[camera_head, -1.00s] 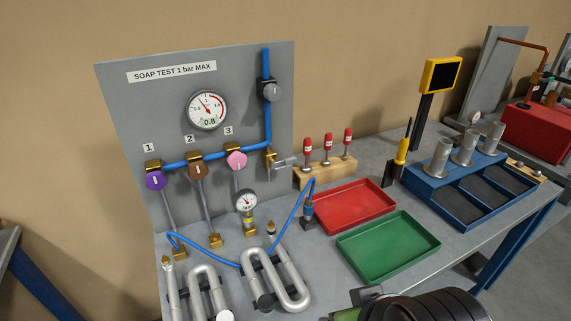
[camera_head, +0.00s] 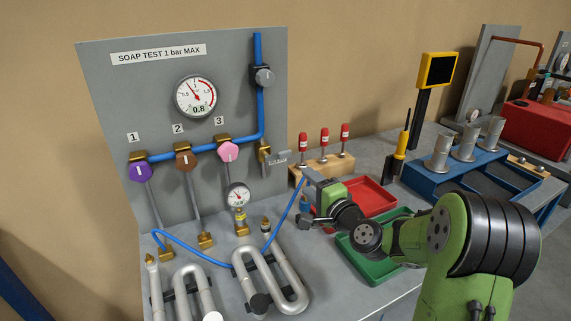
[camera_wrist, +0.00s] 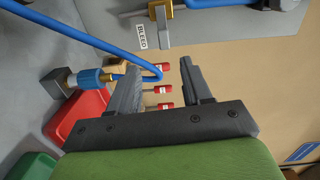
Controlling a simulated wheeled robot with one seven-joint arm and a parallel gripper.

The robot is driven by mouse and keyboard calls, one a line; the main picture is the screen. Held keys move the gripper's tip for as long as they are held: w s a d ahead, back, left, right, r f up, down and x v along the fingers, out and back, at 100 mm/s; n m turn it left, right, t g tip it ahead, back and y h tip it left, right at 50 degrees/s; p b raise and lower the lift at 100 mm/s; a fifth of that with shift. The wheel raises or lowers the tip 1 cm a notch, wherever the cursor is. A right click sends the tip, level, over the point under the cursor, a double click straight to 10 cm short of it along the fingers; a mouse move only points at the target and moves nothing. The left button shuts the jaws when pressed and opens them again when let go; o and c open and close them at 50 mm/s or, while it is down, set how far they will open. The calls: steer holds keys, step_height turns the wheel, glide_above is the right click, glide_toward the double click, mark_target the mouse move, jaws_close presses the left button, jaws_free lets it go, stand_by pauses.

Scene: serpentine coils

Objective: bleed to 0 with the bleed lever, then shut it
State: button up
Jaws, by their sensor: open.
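The bleed lever (camera_head: 278,158) is a grey handle on a brass valve (camera_head: 264,150) at the lower right of the grey panel. It sticks out to the right in the head view. In the wrist view the lever (camera_wrist: 162,28) shows at the top, beside a BLEED label (camera_wrist: 140,37). The round panel gauge (camera_head: 196,96) reads 0.8 on its display. My gripper (camera_head: 309,176) is below and right of the lever, apart from it. In the wrist view its two fingers (camera_wrist: 161,72) are spread with nothing gripped between them.
A blue hose (camera_head: 287,217) loops near my gripper. A wooden block with red-topped pins (camera_head: 325,163) stands behind it. Red (camera_head: 376,195) and green (camera_head: 357,262) trays lie under my arm. Purple (camera_head: 140,172), brown (camera_head: 184,160) and pink (camera_head: 228,151) knobs line the panel.

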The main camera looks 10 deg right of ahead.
mark_target(286, 156)
steer(key=shift+m+t+h, duration=0.3)
steer(key=shift+m, duration=0.1)
steer(key=x, duration=0.5)
steer(key=p+x, duration=0.1)
steer(key=x, duration=0.4)
steer(key=p+x, duration=0.1)
steer(key=x, duration=0.4)
steer(key=shift+w+d, duration=0.25)
steer(key=shift+w, duration=0.25)
steer(key=shift+c, duration=0.2)
jaws_close()
